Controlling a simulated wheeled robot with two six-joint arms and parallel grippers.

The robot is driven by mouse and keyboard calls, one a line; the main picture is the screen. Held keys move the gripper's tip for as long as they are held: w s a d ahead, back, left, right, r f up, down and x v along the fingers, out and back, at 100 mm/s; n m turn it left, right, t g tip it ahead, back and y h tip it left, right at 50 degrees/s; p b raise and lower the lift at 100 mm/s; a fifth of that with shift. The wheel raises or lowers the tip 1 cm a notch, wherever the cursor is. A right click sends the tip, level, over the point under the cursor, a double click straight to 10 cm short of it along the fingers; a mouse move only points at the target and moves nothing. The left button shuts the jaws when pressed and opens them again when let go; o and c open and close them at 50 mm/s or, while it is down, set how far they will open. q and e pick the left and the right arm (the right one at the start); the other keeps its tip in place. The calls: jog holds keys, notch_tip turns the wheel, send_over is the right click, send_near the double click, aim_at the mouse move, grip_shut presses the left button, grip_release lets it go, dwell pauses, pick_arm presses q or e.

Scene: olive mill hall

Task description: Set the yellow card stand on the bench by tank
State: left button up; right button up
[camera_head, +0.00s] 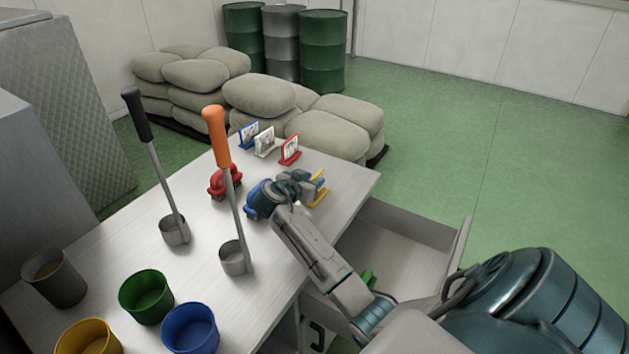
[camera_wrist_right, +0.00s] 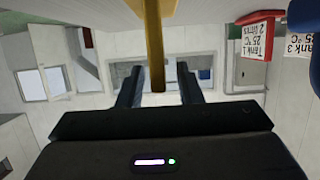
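The yellow card stand (camera_head: 319,190) stands on the right part of the bench (camera_head: 325,165), partly hidden by my right gripper (camera_head: 304,189). In the right wrist view its yellow edge (camera_wrist_right: 155,45) reaches down between the two fingers (camera_wrist_right: 158,88), with a gap on each side. My right gripper is open around it and does not appear to grip it. The face of its card is not visible. Blue (camera_head: 248,133), white (camera_head: 264,146) and red (camera_head: 290,150) card stands stand at the bench's far end. No tank can be made out for certain. My left gripper is out of view.
Two long-handled dippers (camera_head: 174,231) (camera_head: 235,260) stand upright on the bench. Several cups, including a green one (camera_head: 146,297), are at the near left. A red object (camera_head: 224,184) and a blue one (camera_head: 260,203) sit near my gripper. An open drawer (camera_head: 405,255) projects right.

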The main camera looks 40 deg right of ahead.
jog(key=b+v, duration=0.1)
jog(key=v, duration=0.4)
jog(key=shift+a+b, duration=0.25)
jog(key=shift+b, duration=0.1)
jog(key=shift+s+a, duration=0.1)
jog(key=shift+r, duration=0.15)
